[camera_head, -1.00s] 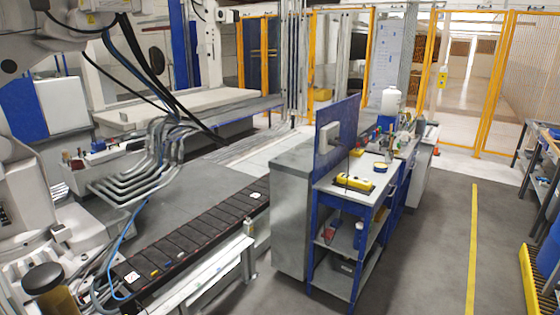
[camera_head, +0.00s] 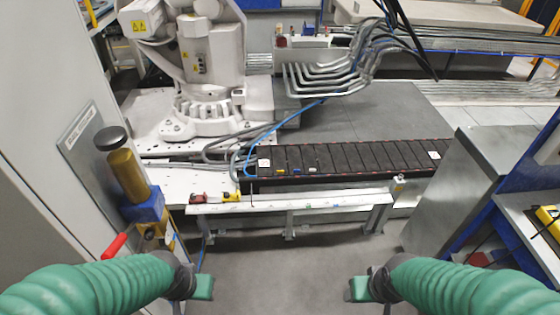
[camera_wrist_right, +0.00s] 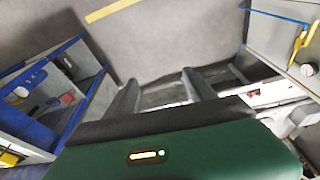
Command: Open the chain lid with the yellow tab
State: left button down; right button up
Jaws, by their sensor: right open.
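The black cable chain (camera_head: 350,158) is a long row of dark lids behind a light rail in the head view. A small yellow tab (camera_head: 280,171) sits on a lid near its left end, with a blue tab (camera_head: 297,170) and a white tab (camera_head: 312,169) to its right. All lids look shut. My left gripper (camera_head: 204,287) is in front of the rail, low and left of the tab; its jaw gap does not show. My right gripper (camera_head: 360,289) is low and to the right, apart from the chain. In the wrist view its fingers (camera_wrist_right: 162,88) are apart and empty.
A light rail (camera_head: 290,205) on legs runs in front of the chain, with a yellow tape measure (camera_head: 231,196) at its left end. A brass-coloured post (camera_head: 128,175) with a red lever stands at left. A grey cabinet (camera_head: 470,190) stands at right. Floor between is clear.

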aim_at(279, 159)
jog(key=i+l+u, duration=0.2)
jog(key=i+l, duration=0.2)
jog(key=i+j, duration=0.1)
jog(key=i, duration=0.85)
jog(key=i+j, duration=0.1)
jog(key=i, duration=0.9)
